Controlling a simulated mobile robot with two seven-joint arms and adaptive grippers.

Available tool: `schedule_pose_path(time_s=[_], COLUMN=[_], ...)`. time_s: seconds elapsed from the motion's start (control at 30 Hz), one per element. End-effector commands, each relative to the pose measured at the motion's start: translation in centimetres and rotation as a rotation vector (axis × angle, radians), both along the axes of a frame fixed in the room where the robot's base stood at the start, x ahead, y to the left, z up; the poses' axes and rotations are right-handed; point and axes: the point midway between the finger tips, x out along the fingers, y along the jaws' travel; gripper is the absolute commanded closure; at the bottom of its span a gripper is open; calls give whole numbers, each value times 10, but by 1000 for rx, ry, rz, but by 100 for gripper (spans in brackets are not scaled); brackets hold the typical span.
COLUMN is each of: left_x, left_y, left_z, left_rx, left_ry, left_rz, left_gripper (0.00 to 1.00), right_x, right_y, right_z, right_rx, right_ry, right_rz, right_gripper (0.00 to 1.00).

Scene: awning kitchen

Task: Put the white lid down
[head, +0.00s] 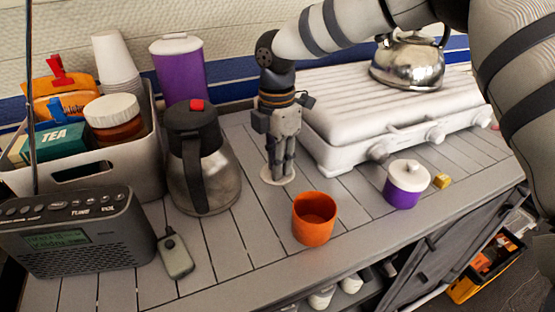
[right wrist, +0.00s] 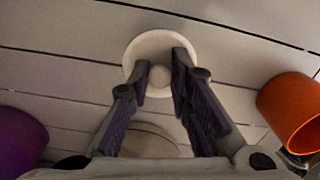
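The white lid (head: 290,179) lies flat on, or just at, the grey slatted counter between the carafe and the orange cup. In the right wrist view the lid (right wrist: 150,45) shows as a pale disc with a round knob in its middle. My right gripper (head: 277,172) points straight down over it. In the right wrist view the fingertips (right wrist: 160,76) stand close on both sides of the knob with hardly any gap. Whether the lid's underside touches the counter is hard to tell. My left gripper is not in view.
An orange cup (head: 314,225) and a purple pot with a white lid (head: 405,187) stand nearby. A carafe (head: 214,180) stands left of my gripper. A white stove (head: 340,144) with a kettle (head: 410,62) is behind right. The counter's front middle is clear.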

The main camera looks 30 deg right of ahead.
Motion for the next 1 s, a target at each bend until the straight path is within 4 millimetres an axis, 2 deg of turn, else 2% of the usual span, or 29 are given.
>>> schedule_pose_path(time_s=[0.3,0.4,0.47,0.7,0.8,1.0], left_x=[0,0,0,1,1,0], left_y=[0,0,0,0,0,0], left_z=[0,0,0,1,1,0], left_rx=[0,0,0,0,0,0], left_ry=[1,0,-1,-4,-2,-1], left_rz=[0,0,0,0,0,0], left_gripper=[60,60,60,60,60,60], right_x=[0,0,1,2,2,2], right_y=[0,0,0,0,0,0], right_z=[-1,5,15,81,102,122], right_rx=[0,0,-1,-2,-1,0], right_ry=[2,2,-1,-3,-1,3], right_rz=[0,-1,-1,-1,-2,0], right_gripper=[64,64,64,64,64,64])
